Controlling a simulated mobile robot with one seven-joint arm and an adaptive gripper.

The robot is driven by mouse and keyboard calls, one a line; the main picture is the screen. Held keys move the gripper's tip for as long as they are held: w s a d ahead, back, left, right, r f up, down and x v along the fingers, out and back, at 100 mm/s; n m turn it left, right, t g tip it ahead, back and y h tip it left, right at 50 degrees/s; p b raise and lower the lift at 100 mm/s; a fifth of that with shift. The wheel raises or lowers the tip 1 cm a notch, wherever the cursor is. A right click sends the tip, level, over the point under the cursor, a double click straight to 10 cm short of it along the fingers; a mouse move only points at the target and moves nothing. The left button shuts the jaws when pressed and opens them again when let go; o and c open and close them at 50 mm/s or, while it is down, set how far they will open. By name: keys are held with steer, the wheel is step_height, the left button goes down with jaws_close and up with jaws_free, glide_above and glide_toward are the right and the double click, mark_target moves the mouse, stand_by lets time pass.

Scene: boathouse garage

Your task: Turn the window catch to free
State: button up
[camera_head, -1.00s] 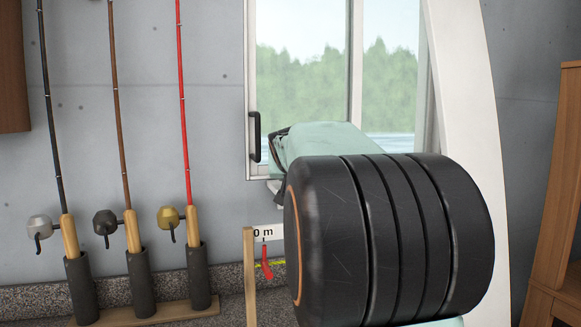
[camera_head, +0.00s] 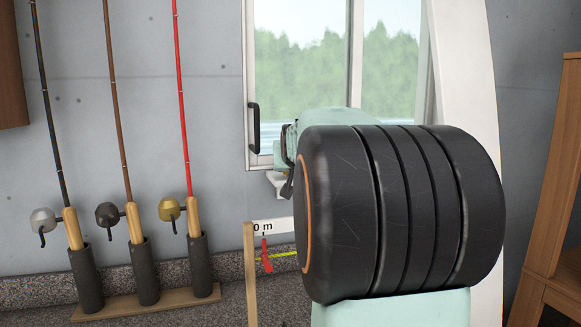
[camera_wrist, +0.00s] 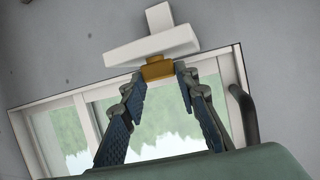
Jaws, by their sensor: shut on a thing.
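The window catch shows in the wrist view as a brass-coloured block (camera_wrist: 158,69) against a white crosspiece (camera_wrist: 150,46) with a short stem. My gripper (camera_wrist: 160,76) has its two blue-padded fingers on either side of the brass block and is shut on it. In the head view a small white part (camera_head: 279,186) shows below the window's lower left corner, beside my gripper (camera_head: 287,165). My own arm hides most of the catch and the fingertips there.
The window (camera_head: 310,60) has a white frame and a dark vertical handle (camera_head: 254,128) on its left. Several fishing rods stand in a rack (camera_head: 150,305) at left. A wooden post with a "0 m" sign (camera_head: 272,227) and red marker stands below my gripper. Wooden furniture (camera_head: 558,230) is at right.

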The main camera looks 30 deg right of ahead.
steer(key=o, duration=1.1)
steer(key=shift+o, duration=0.2)
steer(key=shift+s, duration=0.1)
steer(key=v, duration=0.7)
steer(key=shift+r, duration=0.15)
steer(key=shift+s+a, duration=0.1)
steer(key=shift+a, duration=0.05)
